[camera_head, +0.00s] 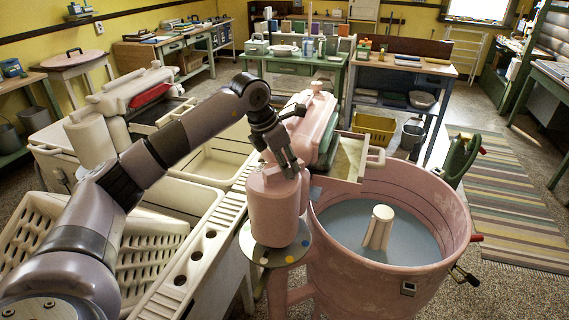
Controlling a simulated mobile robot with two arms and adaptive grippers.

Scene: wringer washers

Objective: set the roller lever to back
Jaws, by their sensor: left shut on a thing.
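The pink wringer washer has a round tub (440,215) with bluish water and a pale agitator (378,228). Its pink wringer post (274,212) stands at the tub's left, with the wringer head (316,112) reaching away behind it. My left gripper (288,165) comes down over the top of the post, beside the near end of the wringer head. It is shut on a small part there, apparently the roller lever, which the fingers and wrist mostly hide. I cannot tell the lever's setting. My right gripper is out of view.
A round plate with coloured dots (272,256) sits under the post. White laundry tubs (208,160) and a perforated basket (135,255) lie left, below my arm. A second, cream wringer (125,92) stands behind them. A striped rug (510,200) covers floor at right.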

